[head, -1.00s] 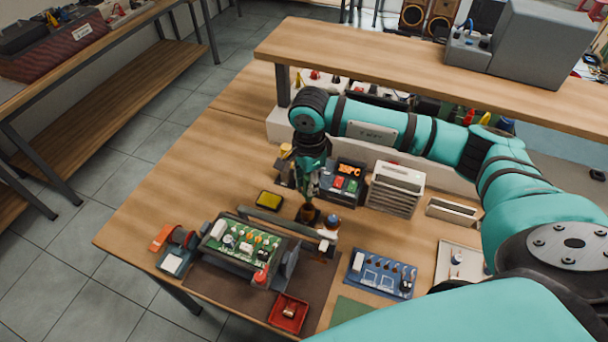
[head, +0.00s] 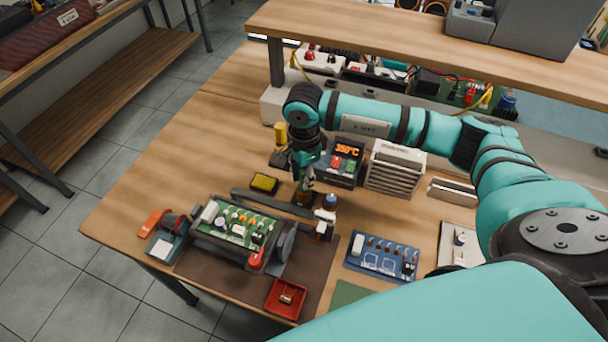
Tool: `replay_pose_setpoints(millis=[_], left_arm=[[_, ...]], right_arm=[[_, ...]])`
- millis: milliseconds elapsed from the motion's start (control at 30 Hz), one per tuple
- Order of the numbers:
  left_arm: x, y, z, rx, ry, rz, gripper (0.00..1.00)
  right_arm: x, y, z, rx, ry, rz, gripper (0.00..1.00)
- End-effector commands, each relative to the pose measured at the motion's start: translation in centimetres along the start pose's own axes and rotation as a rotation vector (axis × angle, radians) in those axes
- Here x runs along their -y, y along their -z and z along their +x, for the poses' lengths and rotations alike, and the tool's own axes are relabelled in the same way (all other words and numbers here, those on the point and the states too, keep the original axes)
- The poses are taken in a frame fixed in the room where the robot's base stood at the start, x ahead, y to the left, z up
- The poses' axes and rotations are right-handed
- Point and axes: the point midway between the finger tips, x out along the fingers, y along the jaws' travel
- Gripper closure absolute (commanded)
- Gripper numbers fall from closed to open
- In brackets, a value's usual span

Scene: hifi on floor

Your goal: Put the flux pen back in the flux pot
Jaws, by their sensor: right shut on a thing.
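My right gripper (head: 305,176) points down over the bench, just left of the soldering station. It is shut on a thin, pale upright thing, which looks like the flux pen; the fingers hide most of it. Directly below is a small dark brown pot (head: 303,198), which looks like the flux pot. The pen's lower end meets or overlaps the pot's mouth in the picture; I cannot tell how far in it is. My left gripper is not in view.
A blue-capped bottle (head: 329,202) stands close right of the pot. The soldering station (head: 343,165) and a grey vented box (head: 396,168) stand behind. A yellow sponge (head: 264,184) and the clamped green board (head: 237,228) are to the left. A raised shelf (head: 420,60) overhangs the back.

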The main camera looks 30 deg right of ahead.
Motion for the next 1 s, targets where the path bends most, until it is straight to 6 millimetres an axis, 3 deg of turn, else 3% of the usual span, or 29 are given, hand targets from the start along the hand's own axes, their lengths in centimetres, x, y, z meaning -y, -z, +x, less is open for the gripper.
replay_pose_setpoints(millis=[233, 267, 467, 667, 867, 1000], left_arm=[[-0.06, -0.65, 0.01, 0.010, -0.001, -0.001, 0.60], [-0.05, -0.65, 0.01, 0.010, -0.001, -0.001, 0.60], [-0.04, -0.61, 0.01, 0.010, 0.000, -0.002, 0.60], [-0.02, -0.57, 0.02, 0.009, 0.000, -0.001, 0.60], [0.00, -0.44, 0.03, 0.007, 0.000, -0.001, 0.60], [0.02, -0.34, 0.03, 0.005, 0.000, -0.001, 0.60]], right_arm=[[0.01, 0.01, -0.01, 0.000, 0.001, 0.000, 1.00], [0.02, 0.01, -0.01, 0.000, 0.001, 0.000, 0.78], [0.02, 0.01, -0.01, 0.000, 0.001, 0.000, 0.52], [0.01, 0.02, 0.01, 0.000, 0.000, 0.000, 0.51], [0.00, 0.02, 0.02, 0.000, 0.000, 0.000, 0.25], [0.01, 0.01, 0.02, 0.000, 0.000, 0.000, 0.25]])
